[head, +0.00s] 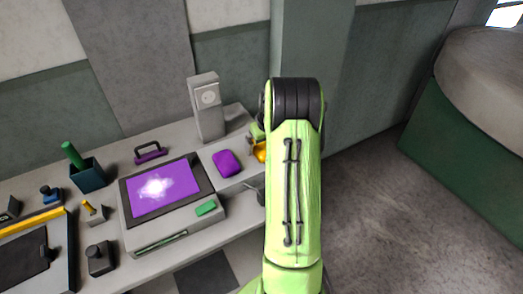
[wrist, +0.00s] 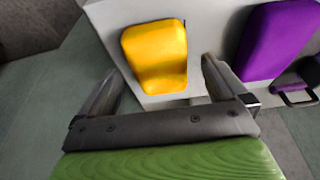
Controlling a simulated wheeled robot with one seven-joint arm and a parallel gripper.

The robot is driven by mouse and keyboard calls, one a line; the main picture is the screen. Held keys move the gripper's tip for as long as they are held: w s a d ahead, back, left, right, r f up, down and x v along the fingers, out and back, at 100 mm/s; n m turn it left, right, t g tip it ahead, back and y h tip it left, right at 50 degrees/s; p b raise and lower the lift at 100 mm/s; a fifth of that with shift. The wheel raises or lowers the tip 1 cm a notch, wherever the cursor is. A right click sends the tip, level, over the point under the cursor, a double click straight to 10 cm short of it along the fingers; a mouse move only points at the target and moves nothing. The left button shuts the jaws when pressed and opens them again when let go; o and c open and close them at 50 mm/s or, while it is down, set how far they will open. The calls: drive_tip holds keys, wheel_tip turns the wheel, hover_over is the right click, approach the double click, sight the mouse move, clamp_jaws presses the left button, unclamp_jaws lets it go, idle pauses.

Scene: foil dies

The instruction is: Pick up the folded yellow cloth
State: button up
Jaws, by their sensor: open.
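The folded yellow cloth (wrist: 156,58) lies on the light grey worktop (wrist: 205,28) in the wrist view, in front of my gripper (wrist: 158,75). My gripper's two fingers are spread wide, one on each side of the cloth's near end, and nothing is held. In the head view only a part of the yellow cloth (head: 260,151) shows, beside my green arm, which hides the rest. My gripper is mostly hidden behind my arm there.
A purple folded item (head: 228,163) lies left of the cloth; it also shows in the wrist view (wrist: 275,38). A purple-screened device (head: 125,207), a grey upright box (head: 207,110) and a purple handle (head: 151,152) stand on the worktop. Open floor lies to the right.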

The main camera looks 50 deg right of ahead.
sight(262, 146)
drive_tip(key=shift+x, duration=1.05)
drive_tip(key=shift+r, duration=0.1)
drive_tip(key=c, duration=1.1)
wheel_tip(262, 146, up, 10)
drive_tip(key=shift+r+p, duration=0.1)
drive_tip(key=shift+p, duration=0.6)
